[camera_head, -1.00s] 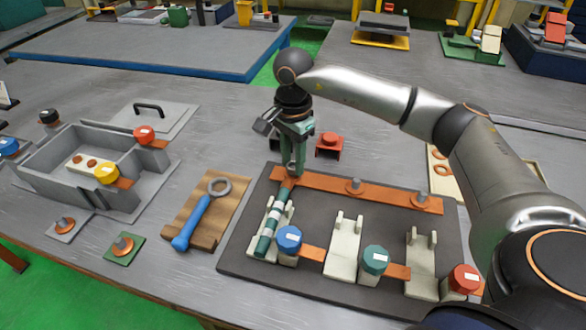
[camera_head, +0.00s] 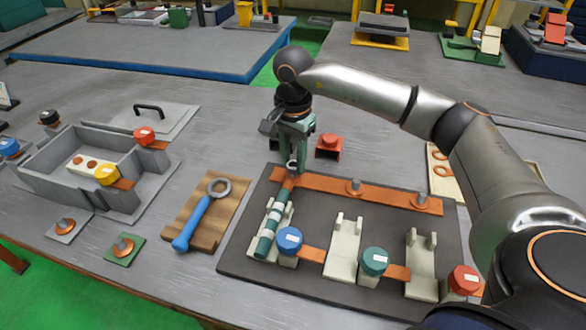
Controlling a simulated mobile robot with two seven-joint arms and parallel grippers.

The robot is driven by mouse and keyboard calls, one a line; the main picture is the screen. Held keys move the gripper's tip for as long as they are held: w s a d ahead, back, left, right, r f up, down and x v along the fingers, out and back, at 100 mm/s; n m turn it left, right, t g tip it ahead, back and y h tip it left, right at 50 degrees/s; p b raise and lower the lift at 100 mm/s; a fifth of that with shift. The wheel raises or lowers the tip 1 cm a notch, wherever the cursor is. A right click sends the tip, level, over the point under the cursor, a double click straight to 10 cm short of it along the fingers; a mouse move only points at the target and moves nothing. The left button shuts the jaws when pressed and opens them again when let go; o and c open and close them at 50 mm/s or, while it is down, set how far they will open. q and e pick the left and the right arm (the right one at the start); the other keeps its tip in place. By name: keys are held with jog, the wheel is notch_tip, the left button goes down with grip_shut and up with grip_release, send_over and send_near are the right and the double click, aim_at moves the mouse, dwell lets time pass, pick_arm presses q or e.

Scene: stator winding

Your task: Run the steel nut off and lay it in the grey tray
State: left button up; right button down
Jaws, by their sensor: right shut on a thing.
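My right gripper (camera_head: 292,160) points down at the left end of the copper bar (camera_head: 322,182) on the dark board. It is shut on a small steel piece there, which looks like the steel nut (camera_head: 292,167); the fingers hide most of it. Just below lies the green fuse-like rod with a white band (camera_head: 275,214), tilted in its cream holder. A small grey square (camera_head: 69,228) with a copper-coloured stud and a larger grey open box (camera_head: 43,160) lie at the left; I cannot tell which is the grey tray. My left gripper does not show.
A blue ring wrench (camera_head: 200,218) lies on a wooden block left of the board. Blue (camera_head: 289,239), green (camera_head: 375,260) and red (camera_head: 464,278) caps stand along the board's front. A red block (camera_head: 328,146) stands right of the gripper.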

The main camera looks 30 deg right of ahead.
jog(key=shift+r, duration=0.15)
jog(key=shift+r+p, duration=2.15)
jog(key=shift+r, duration=0.8)
jog(key=shift+f, duration=0.1)
